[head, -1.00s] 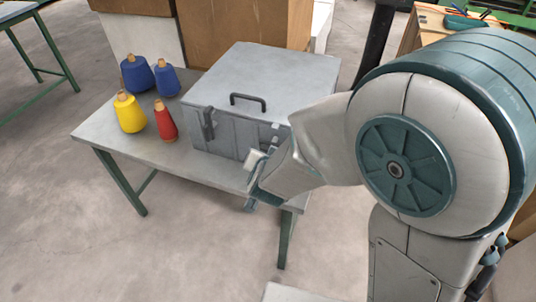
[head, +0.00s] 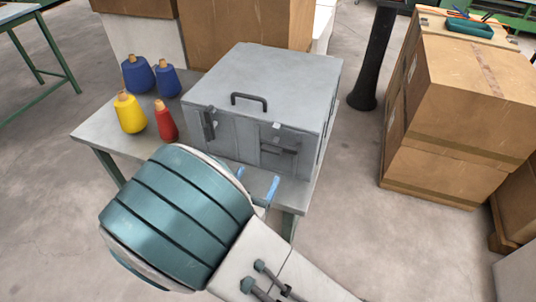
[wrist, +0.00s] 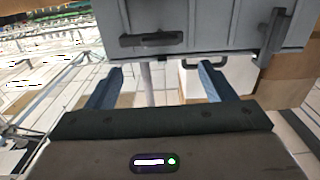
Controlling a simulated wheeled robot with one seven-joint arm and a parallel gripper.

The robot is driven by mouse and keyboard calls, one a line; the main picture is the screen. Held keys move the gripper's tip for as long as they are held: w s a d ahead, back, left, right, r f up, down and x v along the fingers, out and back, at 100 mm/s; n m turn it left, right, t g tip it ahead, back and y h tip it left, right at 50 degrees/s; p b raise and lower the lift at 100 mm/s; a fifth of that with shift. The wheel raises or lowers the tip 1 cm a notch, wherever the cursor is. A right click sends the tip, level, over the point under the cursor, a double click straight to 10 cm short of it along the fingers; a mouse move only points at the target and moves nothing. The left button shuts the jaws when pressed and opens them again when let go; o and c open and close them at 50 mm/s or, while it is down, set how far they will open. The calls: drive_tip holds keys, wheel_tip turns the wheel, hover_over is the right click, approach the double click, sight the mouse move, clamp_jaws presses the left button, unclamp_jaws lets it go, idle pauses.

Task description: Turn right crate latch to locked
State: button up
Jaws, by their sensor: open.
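A grey crate (head: 262,80) with a dark handle (head: 249,98) on its lid stands on the table. The right latch (head: 280,149) is a dark bar lying about level across the crate's front. The left latch (head: 208,124) stands upright. The wrist view shows the crate inverted, with the right latch (wrist: 150,38) at upper left and the left latch (wrist: 272,35) at right. My gripper (head: 257,183) is open and empty, in front of the crate and below the right latch in the picture. Its blue fingers (wrist: 158,84) are apart and appear clear of the latch.
Blue, yellow and red thread cones (head: 130,113) stand on the table (head: 93,132) left of the crate. Cardboard boxes (head: 465,95) are stacked at right and behind.

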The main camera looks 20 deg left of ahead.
sight(271, 151)
drive_tip(key=w, duration=0.9)
drive_tip(key=shift+w+d, duration=0.1)
drive_tip(key=shift+d, duration=0.25)
drive_tip(key=c, duration=1.4)
drive_tip(key=shift+p, duration=0.3)
